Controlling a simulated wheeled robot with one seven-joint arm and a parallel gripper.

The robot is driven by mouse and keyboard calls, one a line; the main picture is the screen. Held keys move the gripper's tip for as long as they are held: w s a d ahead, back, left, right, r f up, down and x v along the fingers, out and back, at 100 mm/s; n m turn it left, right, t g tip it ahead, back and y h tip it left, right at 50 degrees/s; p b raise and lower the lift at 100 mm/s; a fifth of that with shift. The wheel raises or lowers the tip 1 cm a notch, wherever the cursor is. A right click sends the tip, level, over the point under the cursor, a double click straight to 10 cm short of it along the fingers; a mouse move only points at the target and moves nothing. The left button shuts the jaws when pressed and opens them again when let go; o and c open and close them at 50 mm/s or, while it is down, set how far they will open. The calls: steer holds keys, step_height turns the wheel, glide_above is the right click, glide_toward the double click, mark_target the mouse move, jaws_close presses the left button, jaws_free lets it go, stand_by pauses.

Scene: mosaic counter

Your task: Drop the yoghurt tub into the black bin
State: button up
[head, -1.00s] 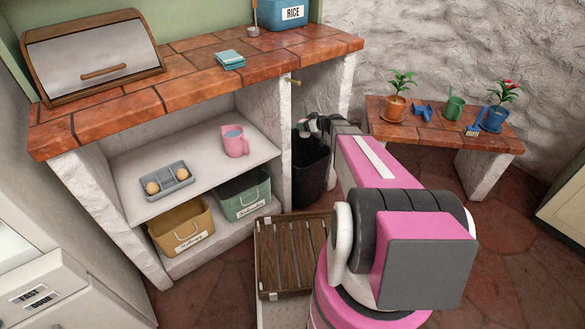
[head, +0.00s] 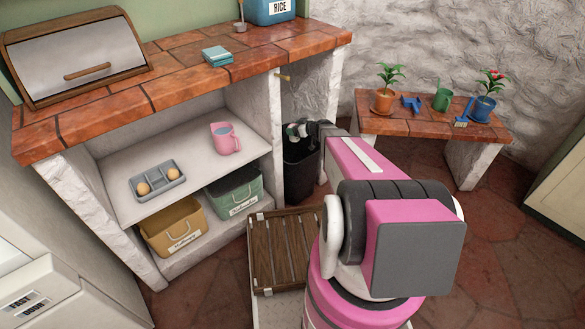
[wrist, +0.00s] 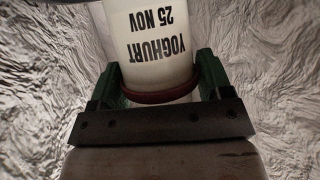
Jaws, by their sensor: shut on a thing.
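The yoghurt tub (wrist: 150,45) is white with "YOGHURT 25 NOV" printed on it, upside down in the wrist view, and a dark red rim. My gripper (wrist: 160,90) is shut on it, with a green finger on each side of the tub near the rim. The black bin (head: 301,176) stands on the floor in the open bay at the right end of the counter. In the head view my gripper (head: 298,131) is above the bin's opening. The tub is small and hard to make out there, and the bin's inside is mostly hidden.
A white pillar (head: 275,150) borders the bin's bay on the left. A shelf holds a pink jug (head: 225,139) and a grey egg tray (head: 157,181). A wooden crate (head: 285,250) is in front. A tiled bench (head: 425,127) with plants is to the right.

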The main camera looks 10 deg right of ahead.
steer(key=o, duration=1.1)
steer(key=shift+c, duration=0.2)
steer(key=v, duration=1.1)
steer(key=shift+a, duration=0.1)
